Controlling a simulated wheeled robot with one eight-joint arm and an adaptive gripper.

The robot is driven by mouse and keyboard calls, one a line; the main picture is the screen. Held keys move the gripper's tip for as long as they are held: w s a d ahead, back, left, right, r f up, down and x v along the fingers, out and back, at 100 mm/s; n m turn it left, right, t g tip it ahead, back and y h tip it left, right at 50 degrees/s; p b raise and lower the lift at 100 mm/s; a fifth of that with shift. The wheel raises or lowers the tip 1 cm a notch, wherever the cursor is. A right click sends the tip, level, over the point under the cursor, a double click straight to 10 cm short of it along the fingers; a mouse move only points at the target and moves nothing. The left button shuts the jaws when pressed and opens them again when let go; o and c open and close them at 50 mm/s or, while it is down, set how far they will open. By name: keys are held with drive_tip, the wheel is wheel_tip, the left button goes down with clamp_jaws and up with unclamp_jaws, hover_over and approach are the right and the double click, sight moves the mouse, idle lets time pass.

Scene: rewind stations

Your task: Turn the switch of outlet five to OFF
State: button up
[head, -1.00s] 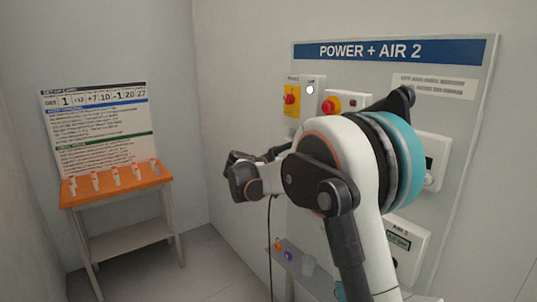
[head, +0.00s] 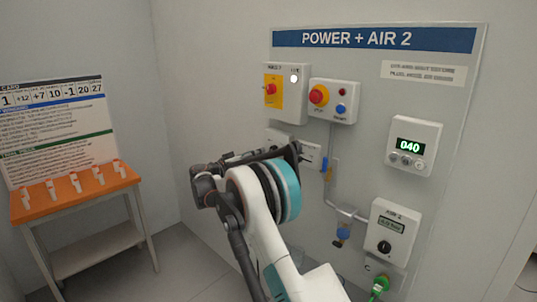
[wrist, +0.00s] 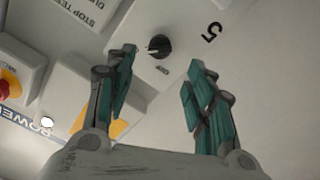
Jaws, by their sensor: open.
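The switch of outlet five is a small black rotary knob (wrist: 158,46) on a pale plate in the wrist view. A black figure 5 (wrist: 211,31) is printed to its right, and a small label too blurred to read sits below it. A light pointer mark on the knob faces left in the picture. My gripper (wrist: 162,66) is open, with its two teal fingers apart on either side below the knob. Nothing is between the fingers, and I cannot tell whether they touch the plate. In the head view my arm hides the knob.
The POWER + AIR 2 panel (head: 470,130) carries a red-and-yellow switch (head: 271,90), a red stop button (head: 319,95), a display reading 040 (head: 411,145) and an air unit (head: 391,235). An orange-topped table (head: 75,196) stands at left.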

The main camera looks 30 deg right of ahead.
sight(270, 150)
drive_tip(key=b+x, duration=0.1)
drive_tip(key=x, duration=0.7)
drive_tip(key=shift+d+b, duration=0.15)
drive_tip(key=shift+b, duration=0.25)
drive_tip(key=c, duration=1.1)
